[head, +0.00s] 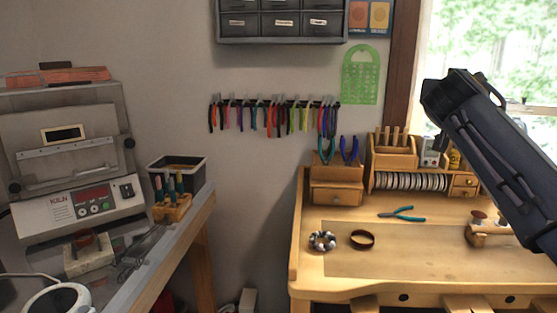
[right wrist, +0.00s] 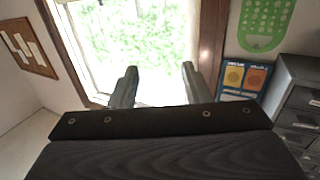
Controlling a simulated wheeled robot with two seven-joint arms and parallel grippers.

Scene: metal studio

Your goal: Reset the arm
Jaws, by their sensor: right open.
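My right arm (head: 490,150) comes in from the right in the head view and is raised in front of the window, above the wooden workbench. Its fingers cannot be made out there. In the right wrist view my right gripper (right wrist: 157,86) shows two fingers spread apart with nothing between them. Behind the fingers are the bright window and its sill. The gripper touches nothing that I can see. My left gripper is in neither view.
The wooden workbench (head: 420,282) holds a beaded ring (head: 322,241), a brown ring (head: 362,239) and teal-handled pliers (head: 402,214). A kiln (head: 75,150) stands on the left table. Several pliers hang on a wall rack (head: 275,103) below dark drawers (head: 281,22).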

